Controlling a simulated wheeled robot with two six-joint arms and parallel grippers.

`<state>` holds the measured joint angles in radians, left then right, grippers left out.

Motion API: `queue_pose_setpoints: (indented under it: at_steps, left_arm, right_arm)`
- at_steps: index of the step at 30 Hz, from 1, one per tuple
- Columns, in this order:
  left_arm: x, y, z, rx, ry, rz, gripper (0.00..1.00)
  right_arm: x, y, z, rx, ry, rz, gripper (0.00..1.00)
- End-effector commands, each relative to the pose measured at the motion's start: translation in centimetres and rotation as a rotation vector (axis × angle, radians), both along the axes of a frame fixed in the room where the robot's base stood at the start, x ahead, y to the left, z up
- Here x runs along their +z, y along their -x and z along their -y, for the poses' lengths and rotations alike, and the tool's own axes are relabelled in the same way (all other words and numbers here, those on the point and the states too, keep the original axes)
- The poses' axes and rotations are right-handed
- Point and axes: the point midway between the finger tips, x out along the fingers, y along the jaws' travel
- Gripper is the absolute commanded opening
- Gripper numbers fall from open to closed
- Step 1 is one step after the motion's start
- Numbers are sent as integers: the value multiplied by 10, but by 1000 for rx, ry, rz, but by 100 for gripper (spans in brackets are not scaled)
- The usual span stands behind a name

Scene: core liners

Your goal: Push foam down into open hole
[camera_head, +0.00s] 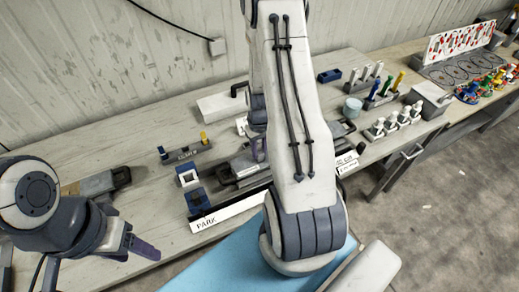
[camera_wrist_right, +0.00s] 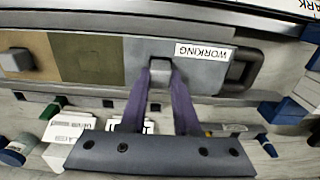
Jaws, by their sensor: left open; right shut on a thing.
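My right gripper (camera_wrist_right: 160,75) has two purple fingers closed on a small pale grey block (camera_wrist_right: 160,66). Whether the block touches the panel I cannot tell. Beside the panel are an olive square (camera_wrist_right: 88,58) and a tan square (camera_wrist_right: 38,50); I cannot tell which is foam. No open hole shows clearly; the fingers and block may cover it. In the head view my right arm hides most of this spot. My left gripper (camera_head: 143,250) is open and empty at the lower left, away from the work.
A PARK-labelled strip (camera_head: 230,212) lies at the bench's front. Left of my right arm stand a white-and-blue block (camera_head: 188,176) and a holder with pegs (camera_head: 186,152). A dark handled case (camera_head: 97,184) lies further left. Pegs, white fittings and a grey box (camera_head: 428,97) stand right.

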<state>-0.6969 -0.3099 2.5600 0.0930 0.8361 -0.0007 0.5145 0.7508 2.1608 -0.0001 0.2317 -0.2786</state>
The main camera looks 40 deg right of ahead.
Motion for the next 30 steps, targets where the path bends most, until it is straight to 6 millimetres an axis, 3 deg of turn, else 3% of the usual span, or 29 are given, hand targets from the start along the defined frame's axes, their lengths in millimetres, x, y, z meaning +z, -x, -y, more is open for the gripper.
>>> queue_pose_setpoints:
  at_steps: [9,10,12,23,30]
  left_arm:
    - [-1,0,0,0,0,0,60]
    - [-1,0,0,0,0,0,60]
    - [-1,0,0,0,0,0,60]
    - [1,0,0,0,0,0,60]
    - [16,0,0,0,0,0,60]
  right_arm:
    - [-1,-1,0,0,2,3,0]
    - [-1,-1,0,0,2,3,41]
    - [-1,-1,0,0,2,3,65]
    - [1,-1,0,0,1,2,65]
    - [19,-1,0,0,2,3,65]
